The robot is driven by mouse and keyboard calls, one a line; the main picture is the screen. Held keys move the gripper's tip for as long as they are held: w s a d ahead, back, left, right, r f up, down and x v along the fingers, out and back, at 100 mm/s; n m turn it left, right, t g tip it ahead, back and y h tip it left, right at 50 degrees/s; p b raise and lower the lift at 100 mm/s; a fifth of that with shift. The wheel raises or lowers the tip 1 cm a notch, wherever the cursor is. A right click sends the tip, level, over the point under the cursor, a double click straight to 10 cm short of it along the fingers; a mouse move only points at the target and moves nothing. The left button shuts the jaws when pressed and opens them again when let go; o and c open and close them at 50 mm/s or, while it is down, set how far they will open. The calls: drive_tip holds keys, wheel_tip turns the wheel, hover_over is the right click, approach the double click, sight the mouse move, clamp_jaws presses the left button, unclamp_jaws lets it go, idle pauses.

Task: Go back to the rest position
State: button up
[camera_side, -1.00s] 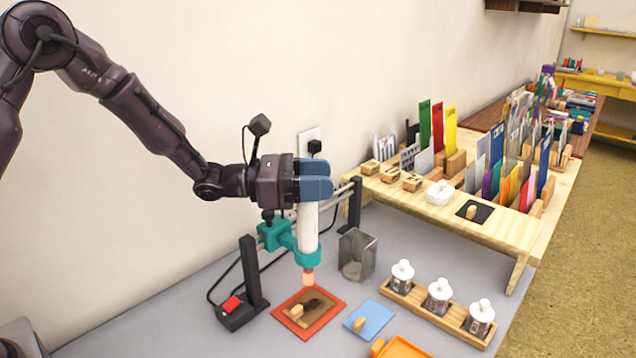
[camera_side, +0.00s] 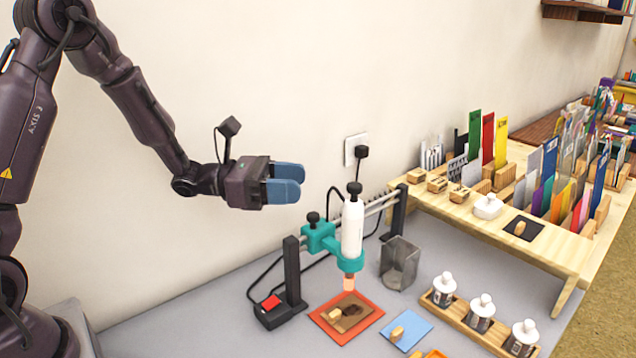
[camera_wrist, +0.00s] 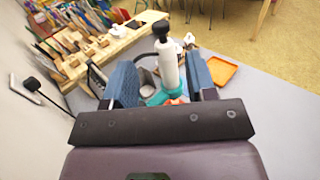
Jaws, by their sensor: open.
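My gripper (camera_side: 287,182) has blue fingers and hangs in the air, up and to the left of the white cylindrical tool (camera_side: 352,228). It is open and empty. The white tool has a black knob on top and sits upright in a teal holder (camera_side: 320,238) on a black-posted rail stand. Its copper-coloured tip is above a brown pad on an orange-red mat (camera_side: 325,323). In the wrist view, the white tool (camera_wrist: 168,65) shows between the two blue fingers (camera_wrist: 163,85), apart from them and beyond.
A metal cup (camera_side: 400,265) stands right of the tool. A blue pad (camera_side: 412,336) and a wooden rack (camera_side: 458,318) of white-topped bottles lie in front. A wooden shelf (camera_side: 550,262) with cards and stamps is at the right. A box with a red button (camera_side: 271,303) is at the stand's left foot.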

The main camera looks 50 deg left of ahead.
drive_tip(key=shift+s+a, duration=0.25)
drive_tip(key=shift+a, duration=0.05)
drive_tip(key=s+d+f+m+g+y, duration=0.1)
drive_tip(key=s+d+m+g+y, duration=0.1)
drive_tip(key=s+m+g, duration=0.45)
drive_tip(key=s+d+f+m+g+y, duration=0.1)
drive_tip(key=s+d+m+g, duration=0.2)
drive_tip(key=s+m+g, duration=0.3)
drive_tip(key=s+a+r+m+t+y, duration=0.4)
drive_tip(key=s+r+m+y, duration=0.5)
drive_tip(key=m, duration=0.5)
drive_tip(key=shift+r+t+y, duration=0.4)
drive_tip(key=shift+r+t, duration=0.15)
drive_tip(key=shift+t, duration=0.1)
